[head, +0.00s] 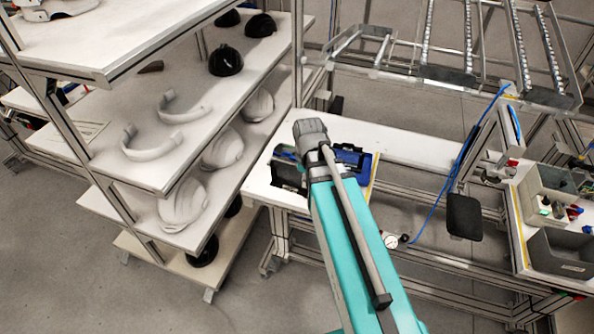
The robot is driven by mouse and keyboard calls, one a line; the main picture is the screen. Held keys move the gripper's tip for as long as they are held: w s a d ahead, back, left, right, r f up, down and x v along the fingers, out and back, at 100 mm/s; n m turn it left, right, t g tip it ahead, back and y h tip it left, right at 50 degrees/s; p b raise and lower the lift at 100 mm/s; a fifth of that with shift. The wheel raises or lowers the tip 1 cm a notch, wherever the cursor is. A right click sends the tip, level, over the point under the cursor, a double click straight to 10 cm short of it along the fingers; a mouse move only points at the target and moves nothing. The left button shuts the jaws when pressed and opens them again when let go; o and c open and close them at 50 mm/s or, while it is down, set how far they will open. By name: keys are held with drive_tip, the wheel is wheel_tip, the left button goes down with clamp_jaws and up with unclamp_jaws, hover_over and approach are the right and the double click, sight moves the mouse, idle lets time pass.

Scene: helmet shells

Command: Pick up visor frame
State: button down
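Two white curved bands that look like visor frames lie on the middle shelf of the rack at the left in the head view. The nearer visor frame (148,154) is close to the shelf's front edge, with its open side toward the back. The farther visor frame (181,117) lies just behind it. Nothing touches either one. My teal arm reaches up from the lower right over the workbench, to the right of the rack. My gripper cannot be made out beyond the arm's dark end, so its fingers are hidden.
The rack shelf (110,165) also holds black helmet shells (226,61) at the back. White helmet shells (184,204) sit on the shelf below. A workbench (400,147) with dark and blue containers lies under my arm. Grey bins (560,253) stand at the right. Floor is clear at lower left.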

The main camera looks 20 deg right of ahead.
drive_tip(key=shift+s+d+r, duration=0.15)
drive_tip(key=shift+s+r, duration=0.05)
drive_tip(key=shift+s, duration=0.2)
drive_tip(key=shift+s+d+r, duration=0.15)
drive_tip(key=shift+s+r, duration=0.05)
drive_tip(key=shift+s, duration=0.2)
drive_tip(key=shift+a, duration=0.1)
